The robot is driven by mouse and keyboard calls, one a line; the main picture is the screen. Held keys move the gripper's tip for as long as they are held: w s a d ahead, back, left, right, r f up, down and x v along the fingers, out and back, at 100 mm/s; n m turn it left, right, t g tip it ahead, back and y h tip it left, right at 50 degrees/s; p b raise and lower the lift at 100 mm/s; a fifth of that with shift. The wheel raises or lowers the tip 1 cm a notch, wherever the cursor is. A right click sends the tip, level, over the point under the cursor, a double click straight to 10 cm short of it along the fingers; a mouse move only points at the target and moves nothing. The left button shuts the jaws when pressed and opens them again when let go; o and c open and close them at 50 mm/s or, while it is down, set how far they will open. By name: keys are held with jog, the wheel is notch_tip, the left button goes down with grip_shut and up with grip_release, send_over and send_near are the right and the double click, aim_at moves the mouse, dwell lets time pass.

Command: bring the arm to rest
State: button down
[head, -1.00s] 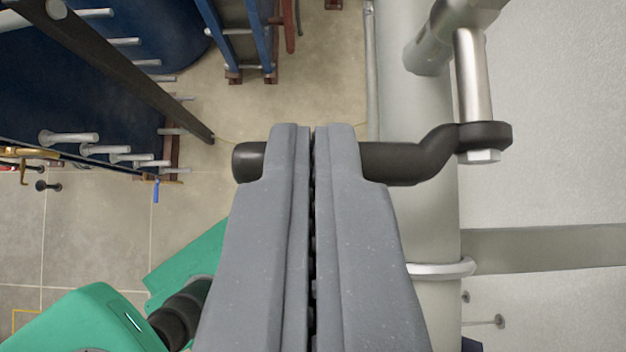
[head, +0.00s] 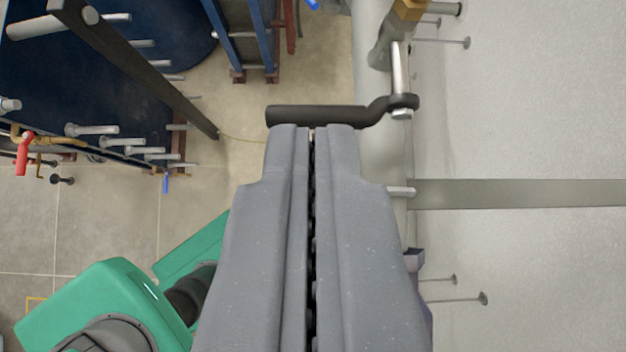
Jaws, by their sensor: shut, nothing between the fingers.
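My gripper (head: 312,132) points up the picture from the bottom centre, its two grey fingers pressed together with only a thin dark seam between them. It holds nothing. Just beyond the fingertips lies a black lever handle (head: 318,116), level across the picture. The handle bends at its right end and joins a metal valve stem (head: 400,68) on a pale vertical pipe (head: 383,150). The fingertips overlap or come very near the handle's lower edge in the picture; I cannot tell whether they touch.
A blue plate exchanger (head: 90,90) with protruding bolts and a dark bar (head: 135,65) stands at upper left. A red-handled valve (head: 24,152) is at far left. A pale wall (head: 530,120) with a flat bracket (head: 520,194) is at right. Tiled floor shows between.

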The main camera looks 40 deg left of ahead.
jog(key=shift+v, duration=1.9)
jog(key=shift+s+a+m+t+h+b, duration=0.1)
jog(key=shift+s+m+t+h+b, duration=0.4)
jog(key=shift+m+t+h+b, duration=0.95)
jog(key=shift+s+a+m+t+h+b, duration=0.1)
jog(key=shift+s+m+t+h+b, duration=0.6)
jog(key=shift+m+t, duration=1.3)
jog(key=shift+s+a+m+t+h+b, duration=0.1)
jog(key=shift+s+m+t+h+b, duration=0.15)
jog(key=shift+m+t+h+b, duration=1.45)
jog(key=shift+f+m+g+y+p, duration=0.1)
jog(key=shift+m+g+y+p, duration=0.15)
jog(key=shift+y+p, duration=0.1)
